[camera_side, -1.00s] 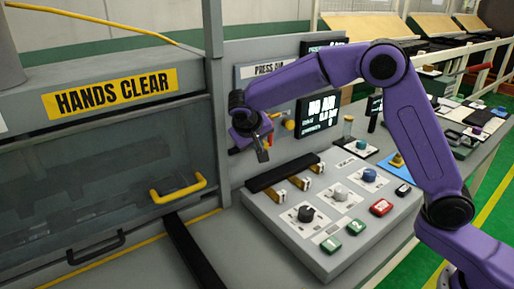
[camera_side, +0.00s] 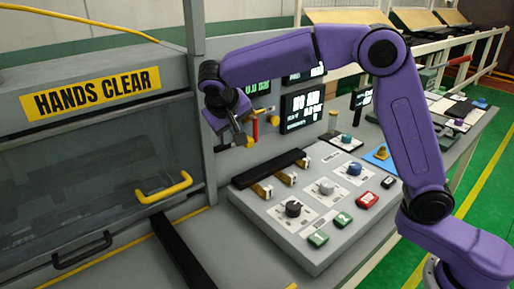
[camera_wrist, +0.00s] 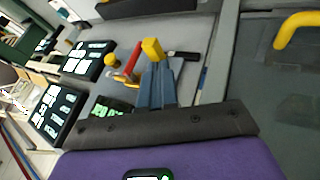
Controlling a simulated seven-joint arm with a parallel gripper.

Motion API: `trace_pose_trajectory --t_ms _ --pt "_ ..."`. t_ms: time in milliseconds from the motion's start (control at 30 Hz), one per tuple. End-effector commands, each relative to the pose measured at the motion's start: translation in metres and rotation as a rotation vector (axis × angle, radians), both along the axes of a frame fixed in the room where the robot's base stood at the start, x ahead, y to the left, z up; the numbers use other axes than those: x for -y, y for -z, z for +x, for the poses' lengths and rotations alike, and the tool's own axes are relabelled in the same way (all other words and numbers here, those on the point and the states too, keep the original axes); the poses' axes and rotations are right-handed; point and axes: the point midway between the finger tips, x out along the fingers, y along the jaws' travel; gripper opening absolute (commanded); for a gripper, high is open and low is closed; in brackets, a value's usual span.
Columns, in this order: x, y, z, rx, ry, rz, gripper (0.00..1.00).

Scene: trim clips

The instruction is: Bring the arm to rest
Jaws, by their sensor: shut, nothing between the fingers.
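My purple arm is bent over the grey control panel (camera_side: 270,215) in the side view. My gripper (camera_side: 240,141) is shut and empty, held in the air above the panel's far left corner, in front of the upright back panel. In the wrist view my gripper's fingers (camera_wrist: 156,70) lie together at the centre. A yellow part (camera_wrist: 152,49) shows just beyond the fingertips; I cannot tell how far it is from them.
A clear guard with a yellow handle (camera_side: 164,188) stands at the left under the HANDS CLEAR sign (camera_side: 90,93). A red lever (camera_side: 255,129) and black displays (camera_side: 302,107) are near my gripper. Knobs and buttons (camera_side: 318,238) cover the panel. The air above the panel's front is free.

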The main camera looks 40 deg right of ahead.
Motion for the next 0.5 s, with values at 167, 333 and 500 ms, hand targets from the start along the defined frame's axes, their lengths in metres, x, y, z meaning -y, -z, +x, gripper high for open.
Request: trace_pose_trajectory --t_ms 167,333,500 --pt "0.001 0.001 -0.009 -0.024 -0.033 0.005 0.00" --pt "0.003 0.007 -0.047 -0.123 -0.176 0.029 0.00" --pt "0.011 0.018 -0.103 -0.247 -0.369 0.062 0.00"
